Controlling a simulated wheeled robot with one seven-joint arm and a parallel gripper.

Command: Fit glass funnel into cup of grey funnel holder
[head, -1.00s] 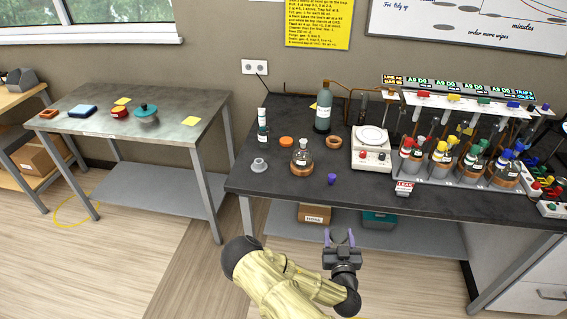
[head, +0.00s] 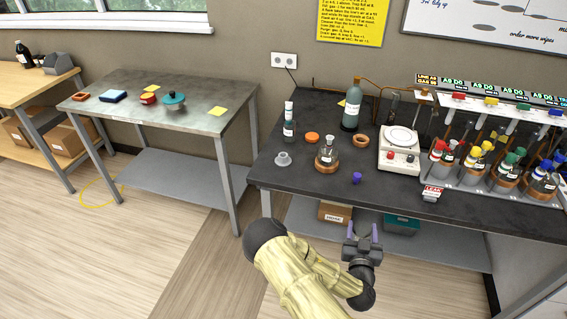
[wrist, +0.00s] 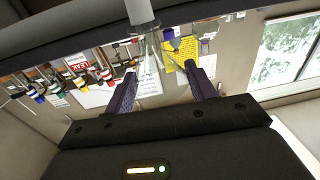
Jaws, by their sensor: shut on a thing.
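My gripper (head: 362,229) is in front of the bench's front edge, its purple fingers pointing towards the bench. In the wrist view its fingers (wrist: 162,58) stand apart, with clear glass of the funnel (wrist: 152,43) between them. A paler, greyish tube continues from the glass to the top of that view. The funnel is too clear to make out in the head view. The grey funnel holder (head: 283,159) stands upright near the bench's left end, beyond and left of my gripper. The inside of its cup is too small to make out.
A round flask (head: 327,158) in a cork ring stands right of the holder, with a small bottle (head: 289,128) behind. A purple cap-like piece (head: 357,178) lies near the front edge. A balance (head: 399,153) and a flask rack (head: 470,182) fill the right side.

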